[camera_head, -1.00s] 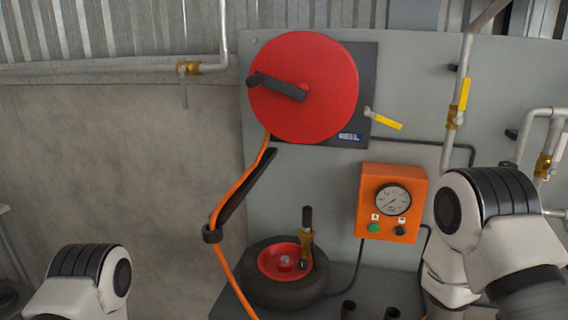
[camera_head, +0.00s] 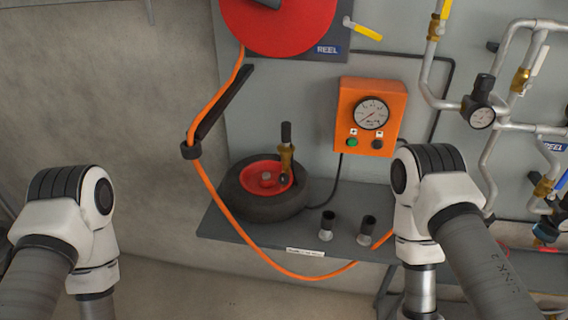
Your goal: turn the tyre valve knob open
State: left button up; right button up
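The tyre (camera_head: 262,207) lies flat on a grey shelf (camera_head: 215,222), with a red hub (camera_head: 250,179) in its middle. A brass tyre valve (camera_head: 286,158) stands upright at the hub's right side and carries a black knob (camera_head: 286,133) on top. My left arm is at the lower left and my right arm at the right of the tyre. Both grippers are outside the picture, below its bottom edge. Nothing is seen touching the valve or the knob.
An orange gauge box (camera_head: 344,97) hangs above the shelf. An orange hose (camera_head: 203,197) loops from the red reel (camera_head: 285,35) past the shelf front. Two black-topped fittings (camera_head: 328,222) stand right of the tyre. Pipes (camera_head: 497,90) fill the right side.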

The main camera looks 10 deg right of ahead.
aim_at(283, 179)
jog(key=k+j+z, duration=0.5)
jog(key=k+z, duration=0.2)
jog(key=k+j+z, duration=0.15)
jog(key=k+z, duration=0.2)
jog(key=i+j, duration=0.25)
jog(key=i, duration=0.25)
